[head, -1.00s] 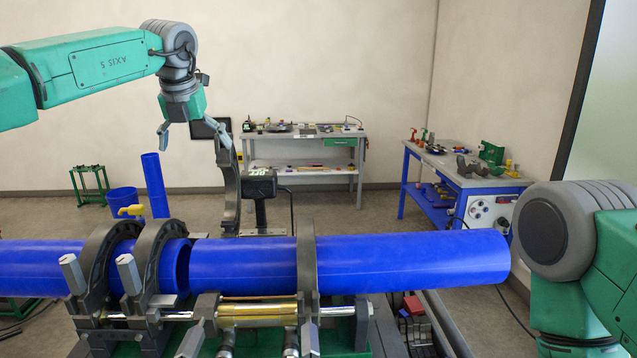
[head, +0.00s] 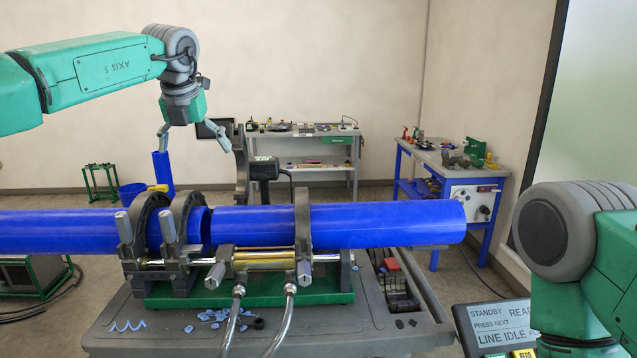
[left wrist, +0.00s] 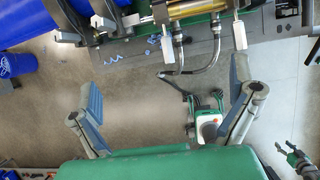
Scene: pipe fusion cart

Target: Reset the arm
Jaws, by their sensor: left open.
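My left gripper (head: 193,138) is open and empty, raised at the upper left in the head view, appearing above the pipes. My left arm (head: 95,75) comes in from the left, bent downward at the wrist. My right arm (head: 560,235) shows at the right edge; its gripper is out of frame. The fusion cart (head: 390,325) carries a left blue pipe (head: 60,230) and a right blue pipe (head: 385,224) in grey clamps (head: 303,220), with a narrow gap between their ends.
A screen (head: 495,322) reading "STANDBY" stands at the lower right. Blue shavings (head: 210,316) lie on the cart. A grey bench (head: 330,170) and a blue-framed workbench (head: 450,175) stand behind. In the wrist view, a blue bin (left wrist: 18,55) is at left.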

